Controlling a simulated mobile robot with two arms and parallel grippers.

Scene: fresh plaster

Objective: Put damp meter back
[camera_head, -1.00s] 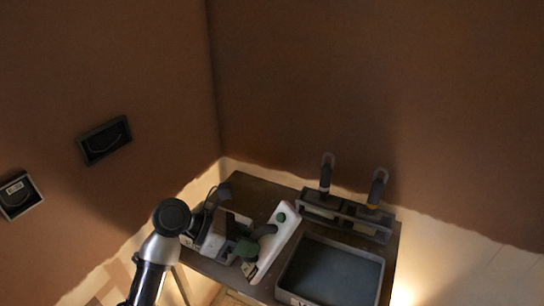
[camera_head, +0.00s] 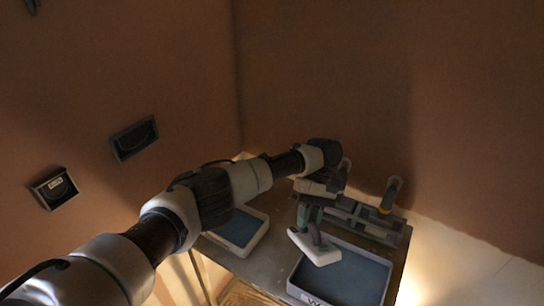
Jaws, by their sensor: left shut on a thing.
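The damp meter, seemingly the white slab-like thing (camera_head: 315,250), hangs below my left gripper (camera_head: 313,222). My left arm reaches in from the lower left across the table, and the gripper points down, shut on the white thing. The white thing appears over the left rim of the right tray (camera_head: 294,285), a pale-rimmed tray with a blue-grey floor and a letter on its front. The left tray (camera_head: 264,234), also blue-grey inside, is partly hidden by my arm and looks empty where it shows. My right gripper is not in view.
At the table's (camera_head: 245,268) back stands a grey rack (camera_head: 375,226) with two upright-handled tools (camera_head: 390,195), one partly behind my wrist. Brown plastered walls rise behind. Two dark boxes (camera_head: 135,138) (camera_head: 54,188) are set in the left wall.

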